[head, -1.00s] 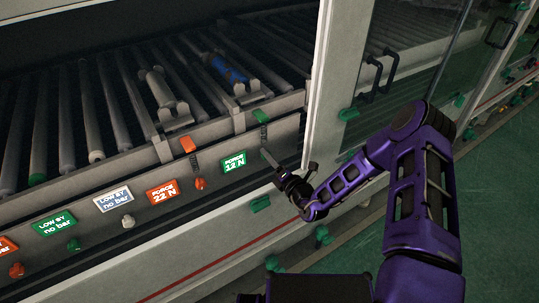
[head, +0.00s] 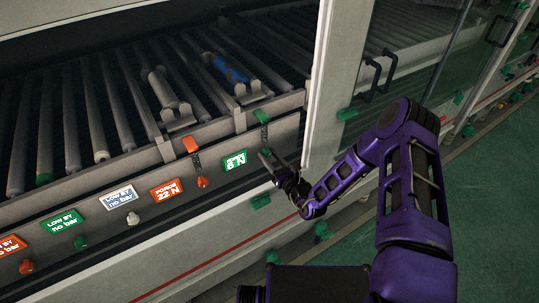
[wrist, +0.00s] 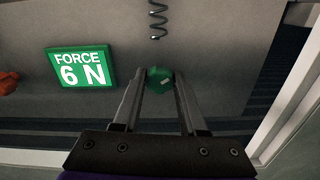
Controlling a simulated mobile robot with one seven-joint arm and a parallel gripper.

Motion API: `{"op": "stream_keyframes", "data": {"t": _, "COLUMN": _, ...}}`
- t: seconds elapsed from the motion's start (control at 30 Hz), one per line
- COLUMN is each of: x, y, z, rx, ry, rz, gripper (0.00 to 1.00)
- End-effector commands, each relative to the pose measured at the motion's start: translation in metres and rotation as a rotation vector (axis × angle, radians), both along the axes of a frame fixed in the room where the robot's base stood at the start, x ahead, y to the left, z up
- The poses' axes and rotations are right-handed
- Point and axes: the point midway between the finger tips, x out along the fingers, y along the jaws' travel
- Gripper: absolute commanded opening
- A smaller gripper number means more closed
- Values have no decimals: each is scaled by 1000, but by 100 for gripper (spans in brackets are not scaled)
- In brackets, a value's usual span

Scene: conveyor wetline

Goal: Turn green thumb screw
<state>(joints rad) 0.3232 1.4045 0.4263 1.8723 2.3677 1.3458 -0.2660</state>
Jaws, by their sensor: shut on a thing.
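The green thumb screw (wrist: 160,79) shows in the wrist view as a green knob with a pale mark, below a dark coil spring (wrist: 158,18). My gripper (wrist: 160,92) is shut on it, with one finger on each side. In the head view my gripper (head: 268,156) is at the front panel, and its fingers mostly hide the screw. The green sign beside it (wrist: 81,67) reads "FORCE 6 N"; it also shows in the head view (head: 235,161). A green block (head: 261,117) sits above the spring on the conveyor's edge.
An orange screw (head: 202,182) and an orange "FORCE 22 N" sign (head: 167,190) lie to the left. A white screw (head: 133,219) is further left. Rollers (head: 97,120) run behind the panel. A pale post (head: 323,85) stands close to the right of my gripper.

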Motion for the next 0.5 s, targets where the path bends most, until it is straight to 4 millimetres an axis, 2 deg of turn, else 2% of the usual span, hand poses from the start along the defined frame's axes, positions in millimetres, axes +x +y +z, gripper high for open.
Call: {"op": "stream_keyframes", "data": {"t": 0.5, "x": -1, "y": 1, "z": 0, "rx": -408, "ry": -277, "rz": 1, "gripper": 0}}
